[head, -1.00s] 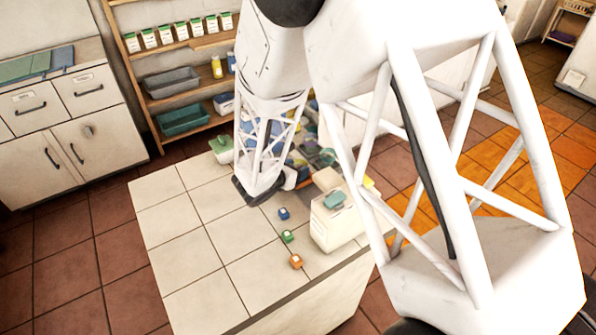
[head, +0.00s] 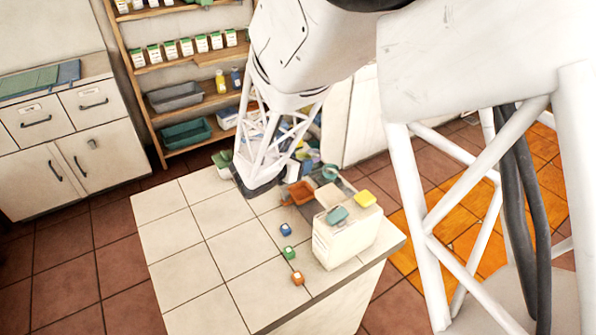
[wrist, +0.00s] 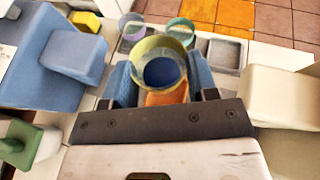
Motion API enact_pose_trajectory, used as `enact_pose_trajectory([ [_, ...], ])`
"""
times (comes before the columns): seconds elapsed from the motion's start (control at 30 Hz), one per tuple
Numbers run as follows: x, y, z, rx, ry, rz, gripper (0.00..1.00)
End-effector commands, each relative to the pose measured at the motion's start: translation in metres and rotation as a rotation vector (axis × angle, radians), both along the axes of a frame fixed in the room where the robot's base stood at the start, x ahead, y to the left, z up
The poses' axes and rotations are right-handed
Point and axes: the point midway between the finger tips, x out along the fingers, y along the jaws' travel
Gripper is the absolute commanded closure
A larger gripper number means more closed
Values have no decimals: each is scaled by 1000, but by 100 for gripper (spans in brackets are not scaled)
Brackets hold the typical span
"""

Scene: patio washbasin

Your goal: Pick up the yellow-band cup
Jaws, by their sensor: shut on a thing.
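The yellow-band cup (wrist: 163,50) is a clear cup with a yellow rim and a dark blue inside bottom. It sits between the two blue fingers of my gripper (wrist: 161,82) in the wrist view. The fingers are shut on its sides, and I look down into it. Whether its base touches the surface below is hidden. A purple-band cup (wrist: 132,28) and a green-band cup (wrist: 181,27) stand just beyond it, apart from my fingers. In the head view my gripper's fingers and the held cup are hidden behind my arm.
A grey compartment tray (wrist: 224,57) lies beyond the cup. The counter's near left is clear.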

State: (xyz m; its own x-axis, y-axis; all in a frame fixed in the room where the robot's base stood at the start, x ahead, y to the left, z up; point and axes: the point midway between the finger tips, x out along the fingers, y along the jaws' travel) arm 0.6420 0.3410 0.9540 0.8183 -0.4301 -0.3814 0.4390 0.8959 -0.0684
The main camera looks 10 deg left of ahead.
Motion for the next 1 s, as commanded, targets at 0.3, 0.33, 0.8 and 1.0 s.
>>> enact_pose_trajectory([
  [0.3,0,0,11,1,0,0,74],
  [0.33,0,0,11,1,0,0,74],
  [0.8,0,0,11,1,0,0,74],
  [1.0,1,-3,13,1,-1,-30,74],
])
